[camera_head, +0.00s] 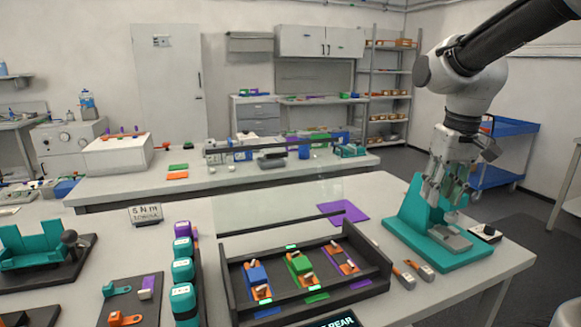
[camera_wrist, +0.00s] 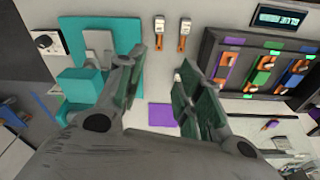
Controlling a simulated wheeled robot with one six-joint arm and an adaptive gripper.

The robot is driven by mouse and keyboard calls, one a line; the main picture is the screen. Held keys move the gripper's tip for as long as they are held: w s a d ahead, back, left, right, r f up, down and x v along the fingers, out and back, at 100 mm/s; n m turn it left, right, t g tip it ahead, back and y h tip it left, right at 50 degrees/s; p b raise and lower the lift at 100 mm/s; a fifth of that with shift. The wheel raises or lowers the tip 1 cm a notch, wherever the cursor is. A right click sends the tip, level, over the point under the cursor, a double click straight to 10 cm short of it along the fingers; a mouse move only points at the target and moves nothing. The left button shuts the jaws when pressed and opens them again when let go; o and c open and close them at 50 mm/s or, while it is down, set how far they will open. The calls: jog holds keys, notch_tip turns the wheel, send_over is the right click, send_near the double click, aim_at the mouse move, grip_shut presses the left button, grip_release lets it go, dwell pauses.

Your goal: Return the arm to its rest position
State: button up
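My gripper (camera_head: 447,192) hangs from the arm at the right of the head view, pointing down in front of a teal stand (camera_head: 440,243) on the bench. In the wrist view my gripper (camera_wrist: 158,88) has its two fingers spread well apart, with only bench top and a purple mat (camera_wrist: 162,115) visible between them. It is open and holds nothing. The teal stand (camera_wrist: 105,35) lies to the left of the fingers in the wrist view. How far the fingers are from the stand is hard to tell.
A dark tray (camera_head: 382,268) with blue, green and orange modules sits left of the stand. Two small orange-and-grey pieces (camera_head: 411,274) lie between them. A clear panel (camera_head: 275,212) stands behind the tray. Teal-topped cells (camera_head: 183,270) line up farther left. A blue cart (camera_head: 508,150) stands behind the arm.

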jog(key=s+d+m+t, duration=0.1)
jog(key=s+d+t, duration=0.2)
jog(key=s, duration=1.1)
jog(key=shift+s+d+r, duration=0.15)
jog(key=shift+d+r, duration=0.15)
jog(key=shift+d, duration=0.45)
jog(key=shift+a, duration=0.15)
